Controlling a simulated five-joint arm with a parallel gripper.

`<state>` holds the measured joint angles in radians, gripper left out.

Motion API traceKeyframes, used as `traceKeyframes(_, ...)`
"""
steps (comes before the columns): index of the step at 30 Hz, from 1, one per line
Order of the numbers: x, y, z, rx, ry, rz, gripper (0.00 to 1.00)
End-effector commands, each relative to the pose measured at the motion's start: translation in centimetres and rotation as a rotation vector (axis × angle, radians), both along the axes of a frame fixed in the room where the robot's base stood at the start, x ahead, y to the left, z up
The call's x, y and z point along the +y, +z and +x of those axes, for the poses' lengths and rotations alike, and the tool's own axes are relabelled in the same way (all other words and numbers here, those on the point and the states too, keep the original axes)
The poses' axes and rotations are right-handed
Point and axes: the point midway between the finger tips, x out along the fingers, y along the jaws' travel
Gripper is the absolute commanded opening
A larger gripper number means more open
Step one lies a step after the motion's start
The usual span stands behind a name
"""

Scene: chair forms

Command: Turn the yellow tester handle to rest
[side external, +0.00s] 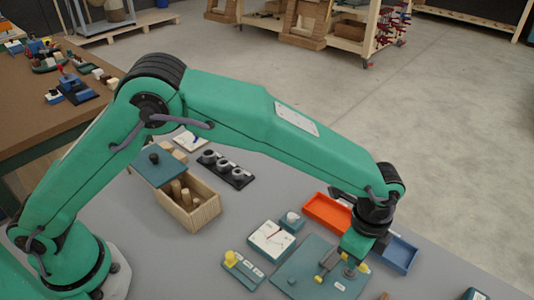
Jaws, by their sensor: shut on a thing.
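A flat teal tester plate (290,277) lies on the grey table at the lower right, with a white label on it. My gripper (343,265) points down over its right part and is shut on the yellow handle (321,278). Only the handle's left end shows clearly; the fingers hide much of the rest. A round brass-coloured piece sits close to the fingers. The handle's exact angle is hard to tell at this size.
Left of the plate stand a small teal block with a yellow knob (231,259) and a white-faced dial box (270,239). A wooden box (202,214) with pegs stands farther left.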

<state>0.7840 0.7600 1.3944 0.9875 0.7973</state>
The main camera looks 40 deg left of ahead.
Motion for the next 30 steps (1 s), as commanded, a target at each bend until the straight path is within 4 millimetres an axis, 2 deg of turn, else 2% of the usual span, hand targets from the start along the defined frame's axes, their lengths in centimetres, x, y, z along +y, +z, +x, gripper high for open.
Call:
traceKeyframes(11,-0.1,0.2,0.0,-0.002,-0.007,-0.002,0.00)
traceKeyframes(12,-0.1,0.2,0.0,-0.002,-0.007,-0.002,0.19)
traceKeyframes(14,-0.1,0.1,0.0,-0.002,-0.006,-0.002,0.31)
traceKeyframes(15,-0.1,0.1,0.0,-0.001,-0.006,-0.001,0.33)
traceKeyframes(25,0.0,0.2,0.0,-0.001,-0.005,-0.001,0.33)
traceKeyframes(30,-0.1,1.1,0.0,-0.002,-0.005,-0.002,0.33)
